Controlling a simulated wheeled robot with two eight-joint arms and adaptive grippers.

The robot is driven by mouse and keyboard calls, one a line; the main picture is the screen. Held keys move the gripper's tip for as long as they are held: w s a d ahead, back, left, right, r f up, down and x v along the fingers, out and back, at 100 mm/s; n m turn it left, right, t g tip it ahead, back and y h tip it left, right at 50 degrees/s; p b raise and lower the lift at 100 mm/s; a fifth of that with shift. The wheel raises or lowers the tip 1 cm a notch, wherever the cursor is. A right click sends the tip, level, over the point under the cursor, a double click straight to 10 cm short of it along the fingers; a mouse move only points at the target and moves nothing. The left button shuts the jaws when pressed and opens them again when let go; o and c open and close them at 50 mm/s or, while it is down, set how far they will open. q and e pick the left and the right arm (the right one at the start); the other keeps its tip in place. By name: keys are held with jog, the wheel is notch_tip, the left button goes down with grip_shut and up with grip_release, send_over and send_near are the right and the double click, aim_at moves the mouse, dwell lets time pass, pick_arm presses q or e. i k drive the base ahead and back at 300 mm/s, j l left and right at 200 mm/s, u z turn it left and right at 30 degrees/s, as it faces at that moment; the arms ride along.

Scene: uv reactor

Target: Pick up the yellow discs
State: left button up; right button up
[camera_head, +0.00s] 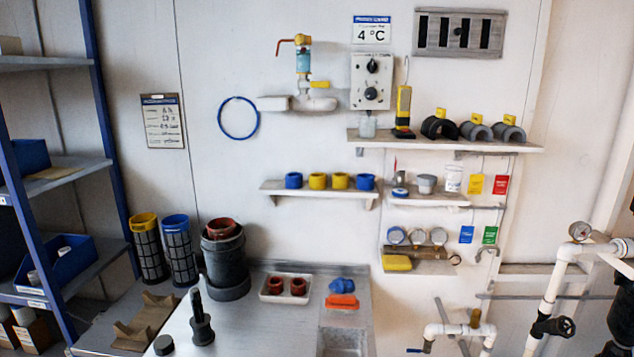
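Two short yellow discs, the left one (317,181) and the right one (340,181), stand side by side on a small white wall shelf (320,191). A blue disc (293,181) of similar shape stands to their left and another blue disc (365,182) to their right. Small gaps show between neighbouring pieces. Neither of my grippers is in view, and nothing covers the yellow discs.
Below the shelf is a metal counter (255,325) with a white tray (270,297), a dark grey canister (225,265) and a black upright part (201,325). A blue-framed rack (105,120) stands left. White pipes (545,310) stand right.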

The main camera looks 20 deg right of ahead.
aim_at(339, 180)
jog(key=i+j, duration=0.25)
jog(key=i, duration=0.25)
jog(key=i+j, duration=0.25)
jog(key=i, duration=0.25)
